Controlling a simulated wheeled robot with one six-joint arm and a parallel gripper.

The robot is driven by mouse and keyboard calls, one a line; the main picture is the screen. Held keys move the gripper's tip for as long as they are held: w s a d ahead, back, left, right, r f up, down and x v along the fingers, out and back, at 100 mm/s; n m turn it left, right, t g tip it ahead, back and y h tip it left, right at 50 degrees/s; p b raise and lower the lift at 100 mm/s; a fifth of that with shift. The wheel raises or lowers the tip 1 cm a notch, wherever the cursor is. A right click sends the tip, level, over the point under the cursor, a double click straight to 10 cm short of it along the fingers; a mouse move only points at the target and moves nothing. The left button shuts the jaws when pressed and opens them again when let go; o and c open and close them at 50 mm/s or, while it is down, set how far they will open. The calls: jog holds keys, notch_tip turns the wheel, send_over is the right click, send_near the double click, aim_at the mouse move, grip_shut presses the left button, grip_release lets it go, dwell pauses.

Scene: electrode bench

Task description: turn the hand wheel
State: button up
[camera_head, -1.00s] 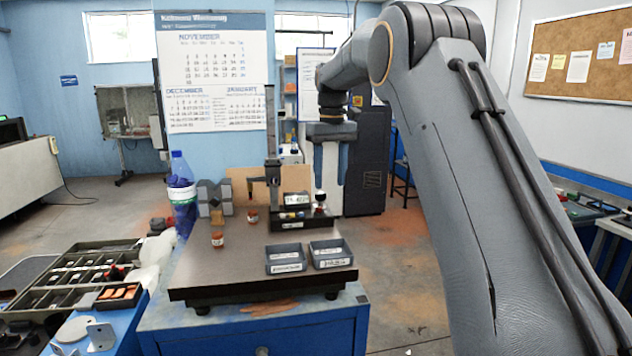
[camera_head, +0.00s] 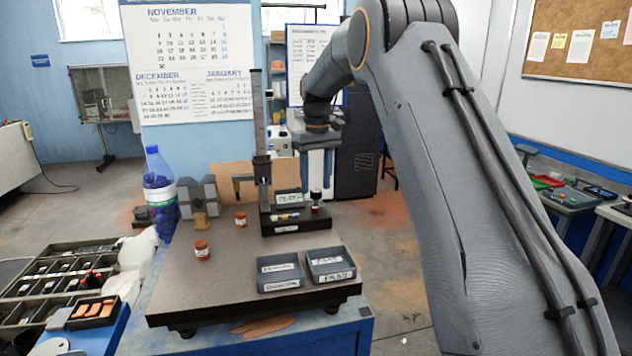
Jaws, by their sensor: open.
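A measuring stand (camera_head: 262,150) with a tall upright column and a dark base (camera_head: 296,224) stands at the back of the dark bench plate. A small dark-topped knob (camera_head: 316,195) rises from the right end of that base. I cannot make out a clear hand wheel; whether this knob is it, I cannot tell. My gripper (camera_head: 317,183) points down above the right end of the base, its two pale fingers apart. The knob shows between and just below the fingertips. Contact cannot be judged.
Two grey labelled bins (camera_head: 330,264) sit at the plate's front right. Two small orange-brown jars (camera_head: 202,249) stand left of the stand. A blue bottle (camera_head: 160,195) and grey V-blocks (camera_head: 199,198) are at the back left. The plate's front left (camera_head: 190,290) is clear.

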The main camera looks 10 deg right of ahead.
jog(key=shift+f, duration=0.75)
jog(key=c, duration=1.1)
jog(key=shift+o, duration=0.2)
jog(key=shift+m, duration=0.5)
